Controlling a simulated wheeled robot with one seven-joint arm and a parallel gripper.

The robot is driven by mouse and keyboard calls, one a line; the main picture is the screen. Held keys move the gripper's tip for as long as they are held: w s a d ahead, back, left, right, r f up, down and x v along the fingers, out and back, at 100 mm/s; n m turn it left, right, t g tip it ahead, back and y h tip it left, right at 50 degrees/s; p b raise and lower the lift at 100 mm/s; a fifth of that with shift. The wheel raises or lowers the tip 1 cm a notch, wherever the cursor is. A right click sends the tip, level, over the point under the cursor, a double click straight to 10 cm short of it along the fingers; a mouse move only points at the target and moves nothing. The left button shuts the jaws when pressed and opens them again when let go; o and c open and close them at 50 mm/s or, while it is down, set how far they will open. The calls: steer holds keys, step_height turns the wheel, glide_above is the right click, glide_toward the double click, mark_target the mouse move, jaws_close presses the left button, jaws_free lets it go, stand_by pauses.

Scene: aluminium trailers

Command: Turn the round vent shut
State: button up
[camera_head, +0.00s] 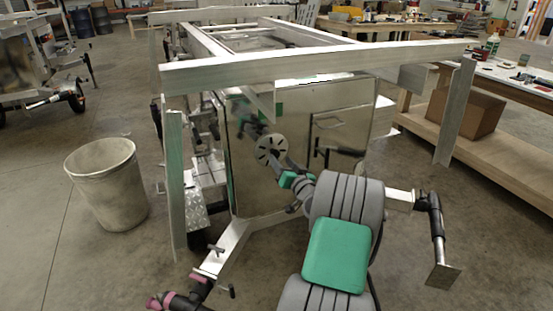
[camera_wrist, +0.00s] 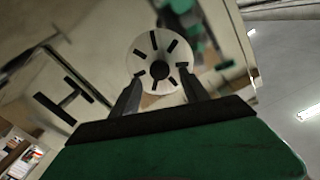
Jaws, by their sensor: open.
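The round vent (camera_head: 271,149) is a pale disc with dark radial slots, on the shiny metal front panel of the trailer (camera_head: 262,190). In the wrist view the vent (camera_wrist: 160,70) faces me with its dark centre hub and slots in clear sight. My gripper (camera_head: 281,163) is at the vent's lower right in the head view. In the wrist view my gripper's two fingers (camera_wrist: 162,88) are spread apart, one at each lower side of the disc. Nothing is held between them. I cannot tell whether the fingertips touch the rim.
A dark T-shaped handle (camera_head: 322,152) sits right of the vent on the panel. The aluminium frame beam (camera_head: 320,66) overhangs above. The trailer's tongue (camera_head: 224,249) runs low in front. A grey bin (camera_head: 107,184) stands left. A workbench (camera_head: 500,160) with a cardboard box (camera_head: 466,112) stands right.

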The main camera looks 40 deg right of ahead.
mark_target(276, 155)
steer(key=shift+x, duration=1.55)
steer(key=shift+c, duration=0.3)
jaws_close()
